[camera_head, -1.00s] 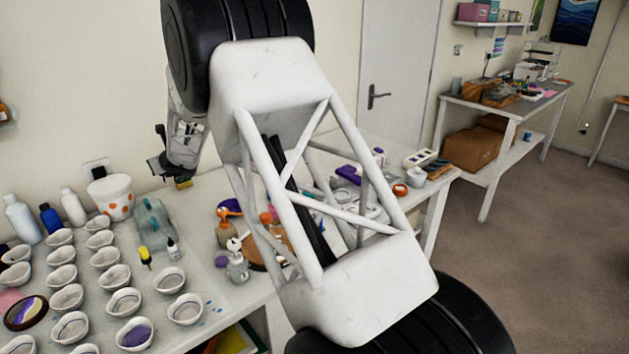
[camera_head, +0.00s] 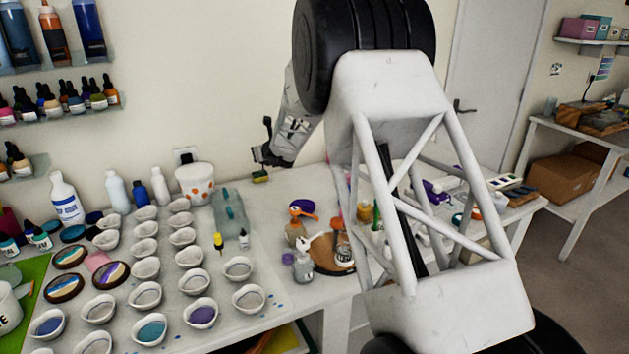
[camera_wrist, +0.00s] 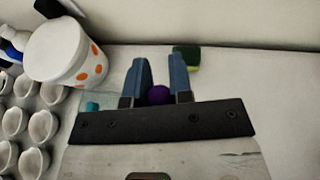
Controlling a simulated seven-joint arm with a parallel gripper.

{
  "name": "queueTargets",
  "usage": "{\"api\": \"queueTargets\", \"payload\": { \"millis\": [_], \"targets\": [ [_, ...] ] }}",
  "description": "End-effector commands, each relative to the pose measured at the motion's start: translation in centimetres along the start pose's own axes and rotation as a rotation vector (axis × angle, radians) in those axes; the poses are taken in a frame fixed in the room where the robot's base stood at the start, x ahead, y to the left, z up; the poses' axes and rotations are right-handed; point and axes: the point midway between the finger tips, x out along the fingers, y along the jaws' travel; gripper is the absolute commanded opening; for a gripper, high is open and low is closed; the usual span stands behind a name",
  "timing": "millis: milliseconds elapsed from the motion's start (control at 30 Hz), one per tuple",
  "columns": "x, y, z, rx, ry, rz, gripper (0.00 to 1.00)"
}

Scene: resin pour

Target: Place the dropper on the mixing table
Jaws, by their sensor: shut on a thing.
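In the wrist view my gripper (camera_wrist: 158,85) is shut on a round purple thing (camera_wrist: 157,95), which looks like the dropper's bulb. The rest of the held piece is hidden between the blue-grey fingers. In the head view my gripper (camera_head: 268,150) is small, near the wall and right of the orange-dotted pot; its held piece cannot be made out there. The white mixing table (camera_head: 280,205) lies below, with bare surface right of the pot. The table's bare top also shows in the wrist view (camera_wrist: 265,85).
The dotted white pot (camera_head: 194,185) stands left of my gripper, and a green-yellow sponge (camera_wrist: 187,57) lies close beyond the fingers. Several cups (camera_head: 238,268) fill the table's left. A glass bottle (camera_head: 303,267) and round wooden board (camera_head: 335,268) stand at centre front.

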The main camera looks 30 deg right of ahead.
Motion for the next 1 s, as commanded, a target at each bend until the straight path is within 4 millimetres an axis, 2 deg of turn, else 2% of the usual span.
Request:
{"api": "queueTargets", "payload": {
  "millis": [167, 500, 1000],
  "targets": [
    [0.5, 0.0, -1.2, 0.002, 0.002, 0.000, 0.00],
    [2.1, 0.0, -5.1, 0.001, 0.001, 0.000, 0.00],
    [2.5, 0.0, -6.0, 0.000, 0.001, 0.000, 0.00]
  ]
}}
